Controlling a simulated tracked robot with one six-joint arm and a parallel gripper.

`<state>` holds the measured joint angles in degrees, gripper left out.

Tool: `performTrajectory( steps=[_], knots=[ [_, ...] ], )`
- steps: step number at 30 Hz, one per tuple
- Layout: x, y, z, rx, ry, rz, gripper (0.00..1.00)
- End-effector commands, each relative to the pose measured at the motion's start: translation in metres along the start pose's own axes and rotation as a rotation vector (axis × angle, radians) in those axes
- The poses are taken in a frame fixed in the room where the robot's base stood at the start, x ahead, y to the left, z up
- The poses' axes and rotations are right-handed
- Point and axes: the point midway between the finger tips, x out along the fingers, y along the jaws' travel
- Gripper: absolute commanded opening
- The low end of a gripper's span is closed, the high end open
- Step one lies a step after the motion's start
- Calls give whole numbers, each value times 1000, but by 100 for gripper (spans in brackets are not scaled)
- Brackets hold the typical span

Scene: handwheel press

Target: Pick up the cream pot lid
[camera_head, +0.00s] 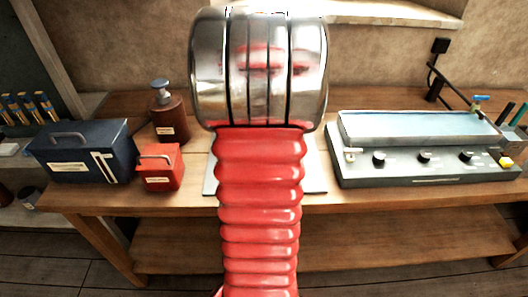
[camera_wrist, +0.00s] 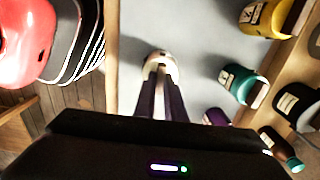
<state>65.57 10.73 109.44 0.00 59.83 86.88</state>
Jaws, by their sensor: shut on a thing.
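In the wrist view my gripper (camera_wrist: 160,78) has its two dark fingers close together, shut on a small round cream piece at their tips. This piece looks like the cream pot lid (camera_wrist: 158,62). The fingers and my dark wrist housing hide part of it. A grey surface lies behind it, and I cannot tell whether the lid touches that surface. No cream pot shows clearly. In the head view my own arm fills the middle, and neither my gripper nor the lid shows.
In the wrist view, a yellow container (camera_wrist: 266,18), a teal one (camera_wrist: 238,82) and a purple one (camera_wrist: 215,117) stand right of my fingers. In the head view, a blue box (camera_head: 82,152), red box (camera_head: 160,170) and grey machine (camera_head: 425,150) sit on the wooden bench (camera_head: 400,198).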

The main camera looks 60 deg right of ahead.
Motion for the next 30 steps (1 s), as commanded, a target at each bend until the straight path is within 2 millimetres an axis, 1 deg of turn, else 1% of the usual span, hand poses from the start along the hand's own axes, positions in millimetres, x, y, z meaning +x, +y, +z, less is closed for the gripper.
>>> performTrajectory(
  steps=[7, 11, 17, 24, 27, 30],
  knots=[
    [-1, 0, 0, 0, 0, 0, 0],
    [-8, -1, 0, 0, 0, -3, 0],
    [-35, -1, 0, 0, 0, -4, 0],
    [-77, -1, 0, 0, 0, -4, 0],
    [-90, -1, 0, 1, 0, -3, 0],
    [-98, 0, 0, 0, 0, -1, 0]
  ],
)
